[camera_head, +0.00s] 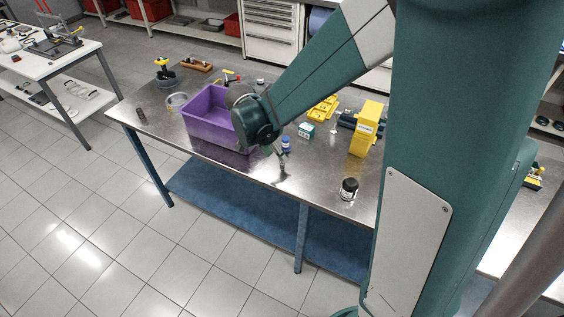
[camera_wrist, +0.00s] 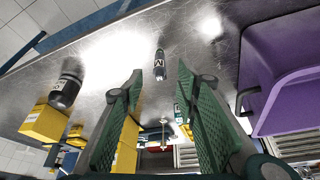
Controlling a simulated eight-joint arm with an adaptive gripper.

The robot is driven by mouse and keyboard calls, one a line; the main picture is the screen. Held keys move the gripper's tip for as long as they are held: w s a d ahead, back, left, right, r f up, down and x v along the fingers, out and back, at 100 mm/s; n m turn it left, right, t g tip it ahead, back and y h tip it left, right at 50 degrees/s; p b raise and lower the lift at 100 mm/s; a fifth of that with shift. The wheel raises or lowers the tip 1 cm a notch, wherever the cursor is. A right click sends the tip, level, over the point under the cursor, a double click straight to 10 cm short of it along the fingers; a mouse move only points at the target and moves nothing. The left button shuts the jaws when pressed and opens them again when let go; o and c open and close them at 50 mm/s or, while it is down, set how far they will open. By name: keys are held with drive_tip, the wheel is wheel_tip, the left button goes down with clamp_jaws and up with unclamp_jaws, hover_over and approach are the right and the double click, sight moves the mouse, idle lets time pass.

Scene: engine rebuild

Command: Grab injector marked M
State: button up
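A small dark-and-silver injector (camera_wrist: 159,65) lies on the metal table, ahead of and between the fingertips in the wrist view. It bears a black letter on a pale label; the letter looks like N, but it is too small to be sure that it is not M. My gripper (camera_wrist: 160,74) is open and empty, its green ridged fingers apart on either side of the injector's line and not touching it. In the head view my arm's wrist covers most of the gripper, low over the table's front part.
A purple bin (camera_head: 207,128) stands left of my wrist and shows at right in the wrist view (camera_wrist: 292,70). A dark bottle (camera_head: 349,189) stands near the front edge. Yellow boxes (camera_head: 367,128) and a small green-white box (camera_head: 306,130) stand behind.

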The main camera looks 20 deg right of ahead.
drive_tip(key=shift+f, duration=0.1)
idle(0.3)
drive_tip(key=shift+x, duration=1.2)
drive_tip(key=shift+d+f, duration=0.1)
drive_tip(key=shift+d, duration=0.05)
drive_tip(key=shift+b+x, duration=0.35)
drive_tip(key=shift+x, duration=2.1)
drive_tip(key=c, duration=1)
